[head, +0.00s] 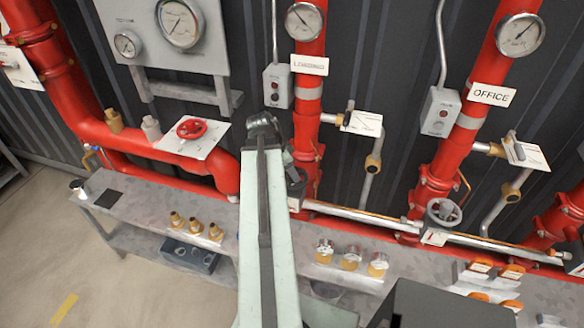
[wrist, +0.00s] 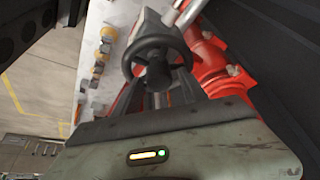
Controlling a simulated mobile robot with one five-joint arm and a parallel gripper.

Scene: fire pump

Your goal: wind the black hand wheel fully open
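The black hand wheel (wrist: 158,62) shows in the wrist view, straight ahead of my gripper (wrist: 155,100), with its rim, spokes and dark hub visible. In the head view a dark round part (head: 297,187), which looks like the same wheel, shows just right of my arm at the base of a red pipe. My arm hides much of it. My gripper's grey-green body fills the lower part of the wrist view. Its fingertips cannot be made out, nor whether they touch the wheel. In the head view my gripper is not clearly seen behind my arm.
A red hand wheel (head: 191,129) is on a white plate at left, and a grey hand wheel (head: 442,212) is at right. Red pipes (head: 308,90) stand along the dark wall. Brass fittings (head: 196,227) and jars (head: 350,258) line the grey bench (head: 140,215). Open floor (head: 40,240) lies at left.

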